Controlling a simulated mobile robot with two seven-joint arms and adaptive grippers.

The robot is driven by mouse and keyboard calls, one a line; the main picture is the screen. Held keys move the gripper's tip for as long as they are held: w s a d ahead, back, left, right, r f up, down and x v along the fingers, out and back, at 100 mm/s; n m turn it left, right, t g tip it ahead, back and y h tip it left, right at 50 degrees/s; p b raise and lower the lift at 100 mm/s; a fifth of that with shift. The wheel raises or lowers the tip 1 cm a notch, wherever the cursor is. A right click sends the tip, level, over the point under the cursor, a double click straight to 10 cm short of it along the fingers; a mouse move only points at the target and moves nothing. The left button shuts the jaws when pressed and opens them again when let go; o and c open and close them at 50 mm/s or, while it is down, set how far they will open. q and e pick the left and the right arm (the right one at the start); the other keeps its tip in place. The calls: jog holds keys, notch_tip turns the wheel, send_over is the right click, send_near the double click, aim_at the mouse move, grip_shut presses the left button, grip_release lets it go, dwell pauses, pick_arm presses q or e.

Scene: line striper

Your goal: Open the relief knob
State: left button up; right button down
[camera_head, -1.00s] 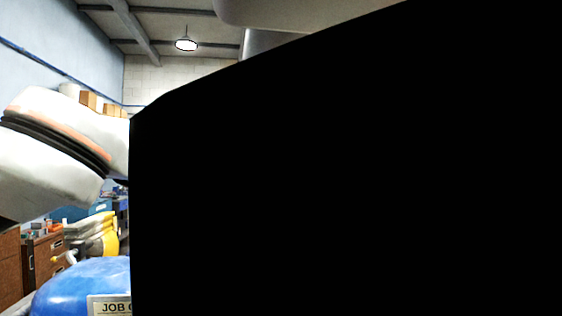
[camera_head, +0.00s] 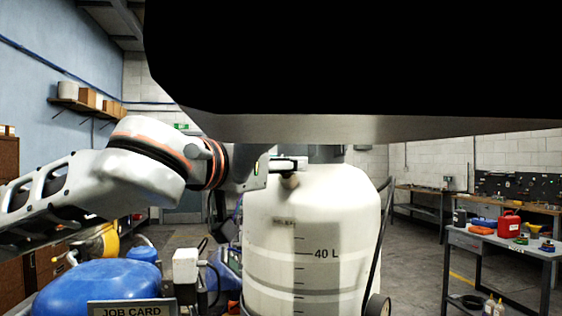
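A large cream tank (camera_head: 335,215) with a level scale marked 40 L stands in the centre. Near its upper left is a small tan knob (camera_head: 290,181), partly hidden by my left gripper; a faint small label sits below it on the tank. My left gripper (camera_head: 298,164) reaches in from the left, with its dark tip just above and against the knob in the picture. Whether it touches the knob, and how far its fingers are apart, I cannot tell. My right gripper is not in view.
A big black shape (camera_head: 350,70) close to the camera covers the upper middle and right. A blue rounded body (camera_head: 95,287) and a job card plate (camera_head: 132,308) are at lower left.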

pick_arm(q)
jog(key=shift+c, duration=0.4)
grip_shut()
